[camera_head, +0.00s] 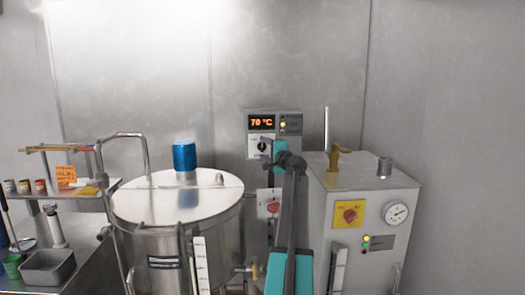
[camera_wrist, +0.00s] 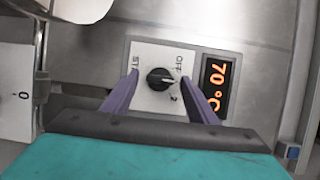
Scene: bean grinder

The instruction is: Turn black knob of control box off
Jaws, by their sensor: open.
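The control box (camera_head: 290,124) is a grey box on the back wall with an orange "70 °C" display (camera_head: 261,122), which also shows turned sideways in the wrist view (camera_wrist: 217,88). Its black knob (camera_wrist: 160,78) sits on a white plate with printed labels, one reading "OFF". The knob's pale pointer mark is on its right side in the wrist view. My gripper (camera_wrist: 160,95) is open, its two purple fingers on either side of the knob and apart from it.
A steel tank (camera_head: 175,205) with a blue cap stands left of my arm. A grey machine (camera_head: 365,205) with a red knob on a yellow plate and a gauge (camera_head: 397,213) stands right. A red switch box (camera_head: 269,204) hangs below the control box.

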